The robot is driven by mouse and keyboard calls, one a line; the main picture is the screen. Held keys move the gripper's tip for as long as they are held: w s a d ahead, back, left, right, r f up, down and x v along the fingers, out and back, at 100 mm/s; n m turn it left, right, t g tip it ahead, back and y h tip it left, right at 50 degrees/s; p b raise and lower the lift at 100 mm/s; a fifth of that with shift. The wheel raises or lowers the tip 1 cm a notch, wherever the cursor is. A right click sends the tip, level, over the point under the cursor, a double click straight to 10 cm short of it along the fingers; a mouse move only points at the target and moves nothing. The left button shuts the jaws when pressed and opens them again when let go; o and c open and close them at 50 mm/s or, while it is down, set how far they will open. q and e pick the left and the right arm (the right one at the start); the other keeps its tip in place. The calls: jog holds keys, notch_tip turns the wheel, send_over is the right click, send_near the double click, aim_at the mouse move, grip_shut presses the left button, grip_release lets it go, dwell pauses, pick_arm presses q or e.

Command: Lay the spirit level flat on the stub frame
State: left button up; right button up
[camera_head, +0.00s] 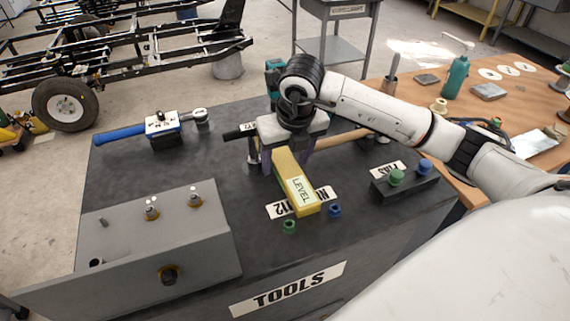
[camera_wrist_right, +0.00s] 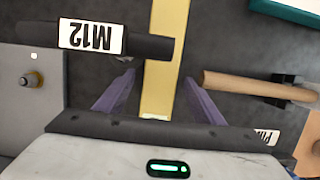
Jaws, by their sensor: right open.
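The spirit level (camera_head: 297,187) is a yellow bar marked "LEVEL", lying on the dark tool bench in the head view. It also shows as a yellow strip in the right wrist view (camera_wrist_right: 165,45). My right gripper (camera_head: 285,158) is over its far end, open, and hides that end in the head view. In the right wrist view the purple fingers (camera_wrist_right: 158,88) stand apart, one on each side of the level, with gaps. The stub frame (camera_head: 165,245), a grey block with bolts on top, is at the front left. My left gripper is not in view.
A blue-handled wrench (camera_head: 140,130) lies at the back left of the dark bench (camera_head: 240,250). Green and blue sockets sit on a black block (camera_head: 405,187) to the right.

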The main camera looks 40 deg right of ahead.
jog(key=shift+r, duration=0.1)
jog(key=c, duration=1.5)
